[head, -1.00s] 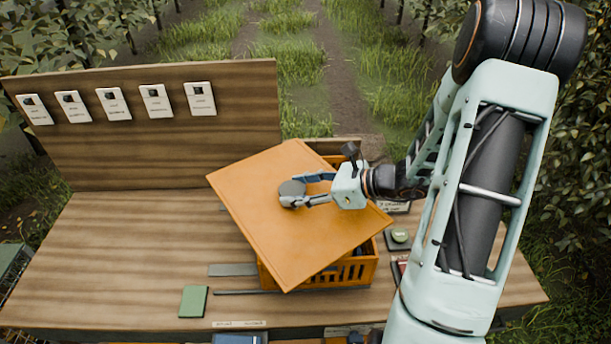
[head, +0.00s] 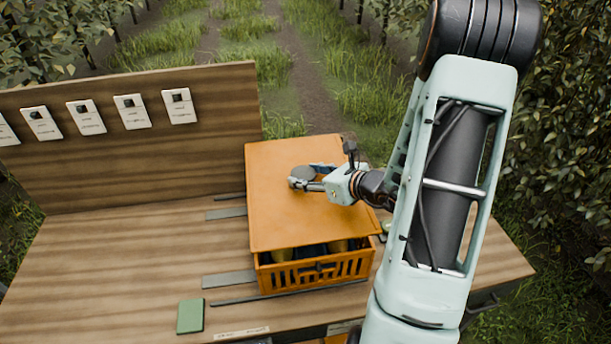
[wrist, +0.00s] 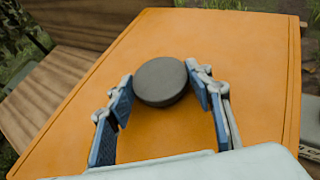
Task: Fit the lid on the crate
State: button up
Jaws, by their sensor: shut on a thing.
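The lid (head: 285,215) is a flat orange panel with a round grey knob (head: 303,172) on top. My gripper (head: 304,178) is shut on the knob, and the wrist view shows the knob (wrist: 160,82) between the blue finger pads. The lid (wrist: 240,50) fills most of the wrist view. The orange slatted crate (head: 318,272) stands on the bench under the lid. The lid lies nearly in line with the crate, but the crate's front strip stays uncovered, showing dark and yellowish contents inside. Whether the lid touches the rim, I cannot tell.
The wooden bench (head: 120,260) is mostly clear on the left. A green pad (head: 190,316) and grey strips (head: 228,279) lie left of the crate. A backboard (head: 150,160) with several white cards stands behind.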

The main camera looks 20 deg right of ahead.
jog(key=shift+f+b, duration=1.7)
jog(key=shift+f, duration=0.95)
jog(key=shift+b, duration=0.45)
jog(key=shift+f+b, duration=0.55)
jog(key=o, duration=1.1)
jog(key=shift+o, duration=0.2)
jog(key=shift+s, duration=0.1)
jog(key=shift+p+v, duration=1.7)
jog(key=shift+v, duration=3.75)
